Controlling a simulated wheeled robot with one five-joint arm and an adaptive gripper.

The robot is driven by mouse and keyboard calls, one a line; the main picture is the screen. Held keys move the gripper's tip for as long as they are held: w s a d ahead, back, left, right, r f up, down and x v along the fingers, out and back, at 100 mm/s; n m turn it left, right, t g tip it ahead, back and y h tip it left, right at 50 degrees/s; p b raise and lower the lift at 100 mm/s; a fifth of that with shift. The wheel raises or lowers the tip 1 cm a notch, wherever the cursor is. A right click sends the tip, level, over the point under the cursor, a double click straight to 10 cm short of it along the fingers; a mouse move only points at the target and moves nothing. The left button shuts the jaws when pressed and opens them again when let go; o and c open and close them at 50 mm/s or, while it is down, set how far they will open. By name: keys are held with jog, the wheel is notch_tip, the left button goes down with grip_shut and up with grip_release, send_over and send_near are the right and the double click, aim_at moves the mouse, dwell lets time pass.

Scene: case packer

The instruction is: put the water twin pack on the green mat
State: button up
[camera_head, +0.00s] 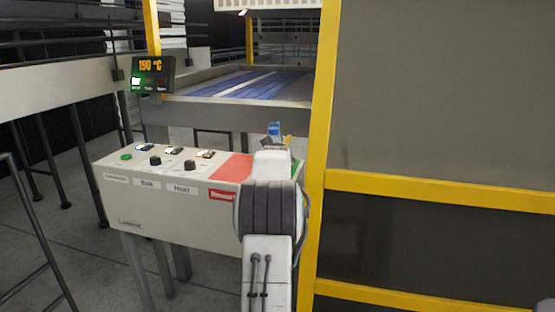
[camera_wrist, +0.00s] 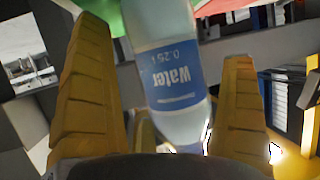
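The water twin pack (camera_wrist: 172,80) shows in the wrist view as a clear bottle with a blue "Water 0.25 l" label, upside down in the picture. Only one bottle can be made out. It is between the two yellow fingers of my gripper (camera_wrist: 165,85), with a gap on the right and a narrower one on the left, so the gripper looks open. In the head view the pack's blue label (camera_head: 274,128) shows above my arm, which hides most of the gripper. A green surface, likely the green mat (camera_wrist: 103,12), shows behind the left fingertip; whether the pack touches it is unclear.
The grey console (camera_head: 170,215) has knobs, buttons and a red Rework area (camera_head: 232,167) beside my arm. A yellow post (camera_head: 318,140) and dark panels stand close on the right. A conveyor (camera_head: 240,87) with blue slats lies behind.

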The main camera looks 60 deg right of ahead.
jog(key=shift+f, duration=0.25)
jog(key=v, duration=1.2)
jog(key=shift+r, duration=0.2)
jog(key=shift+s+a, duration=0.1)
jog(key=b+v, duration=0.1)
jog(key=v, duration=0.7)
jog(key=shift+b, duration=0.3)
dwell(0.3)
jog(key=shift+r, duration=0.1)
